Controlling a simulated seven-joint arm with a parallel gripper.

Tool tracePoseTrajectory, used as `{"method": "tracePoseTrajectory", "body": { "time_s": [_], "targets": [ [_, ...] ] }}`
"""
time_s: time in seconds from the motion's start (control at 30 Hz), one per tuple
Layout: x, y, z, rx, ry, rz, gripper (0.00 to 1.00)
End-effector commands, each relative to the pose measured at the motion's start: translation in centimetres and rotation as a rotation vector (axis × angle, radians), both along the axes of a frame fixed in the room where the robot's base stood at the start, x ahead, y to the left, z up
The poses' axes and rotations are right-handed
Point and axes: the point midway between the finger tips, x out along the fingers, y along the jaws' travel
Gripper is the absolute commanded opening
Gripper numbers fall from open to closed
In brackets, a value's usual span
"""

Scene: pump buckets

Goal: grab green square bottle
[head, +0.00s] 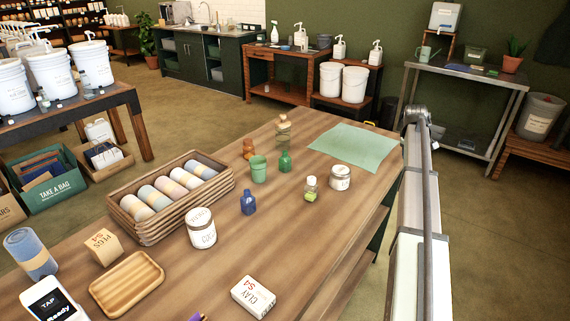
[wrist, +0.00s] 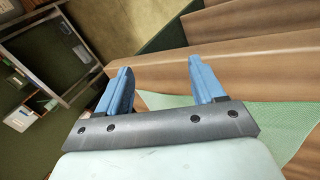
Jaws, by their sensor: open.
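A small dark green bottle (head: 285,163) with a square-looking body stands upright on the wooden table (head: 300,245) in the head view. In the head view my arm stands along the table's right side, and the gripper cannot be made out there.
Around the bottle stand an amber bottle (head: 249,149), a corked bottle (head: 283,127), a blue bottle (head: 248,203), a yellow-green bottle (head: 310,189) and a white jar (head: 340,177). A wooden crate (head: 140,228) holds several rolls. The green mat (head: 357,146) is bare.

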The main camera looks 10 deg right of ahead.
Motion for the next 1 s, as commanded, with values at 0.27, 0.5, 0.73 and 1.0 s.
{"method": "tracePoseTrajectory", "body": {
  "time_s": [0.27, 0.5, 0.73, 1.0],
  "targets": [
    [4.9, 3.8, 3.2, -0.08, 0.006, 0.076, 0.68],
    [5.4, 12.1, 4.7, 0.03, -0.015, 0.104, 0.68],
    [4.4, 23.8, 6.5, 0.217, -0.022, 0.143, 0.68],
    [0.3, 39.9, 9.6, 0.479, 0.03, 0.22, 0.68]
  ]
}}
